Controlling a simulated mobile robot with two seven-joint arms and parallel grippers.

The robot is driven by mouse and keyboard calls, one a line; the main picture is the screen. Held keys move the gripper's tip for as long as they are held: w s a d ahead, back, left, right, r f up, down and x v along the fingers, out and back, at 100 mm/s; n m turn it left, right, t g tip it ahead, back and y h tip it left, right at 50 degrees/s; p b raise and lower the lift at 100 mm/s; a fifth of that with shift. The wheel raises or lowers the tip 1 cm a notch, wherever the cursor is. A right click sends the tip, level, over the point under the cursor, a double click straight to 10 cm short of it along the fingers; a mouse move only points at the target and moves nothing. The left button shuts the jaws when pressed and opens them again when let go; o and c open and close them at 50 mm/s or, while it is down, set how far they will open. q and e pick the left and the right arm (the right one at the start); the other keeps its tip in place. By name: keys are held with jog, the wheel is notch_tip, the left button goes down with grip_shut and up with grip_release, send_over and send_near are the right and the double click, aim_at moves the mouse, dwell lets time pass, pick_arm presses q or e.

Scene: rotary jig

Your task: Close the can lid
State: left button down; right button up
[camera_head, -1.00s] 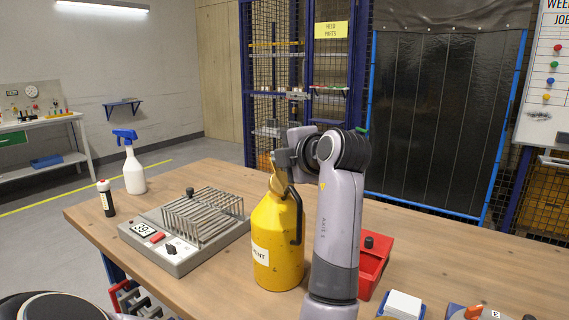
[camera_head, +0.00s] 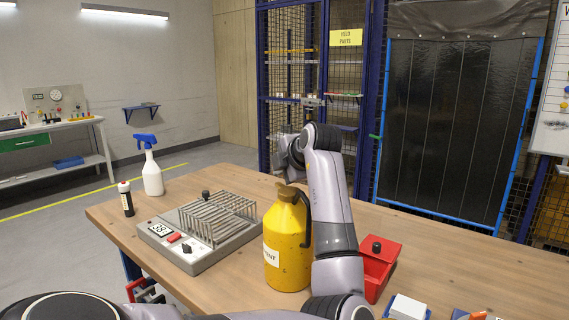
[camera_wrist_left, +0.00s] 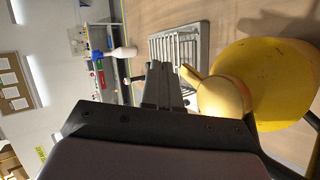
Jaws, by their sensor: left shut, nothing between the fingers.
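The yellow can (camera_head: 287,249) stands upright on the wooden bench, with a dark handle on its right side and a partly visible label. Its lid (camera_head: 286,192) lies low across the top of the neck and looks down. Whether it is fully seated I cannot tell. In the left wrist view the can (camera_wrist_left: 265,75) fills the right side, with the rounded yellow lid (camera_wrist_left: 222,97) beside the fingertips. My left gripper (camera_wrist_left: 170,72) is shut and empty, close to the lid. In the head view it (camera_head: 283,160) is above and behind the can. My right gripper is out of view.
A grey rack unit (camera_head: 195,250) with upright plates and a display sits left of the can. A red box (camera_head: 376,275) is right of my arm. Bare bench lies behind the can.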

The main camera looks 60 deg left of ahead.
pick_arm(q)
jog(key=shift+a+f, duration=0.35)
jog(key=shift+f, duration=0.2)
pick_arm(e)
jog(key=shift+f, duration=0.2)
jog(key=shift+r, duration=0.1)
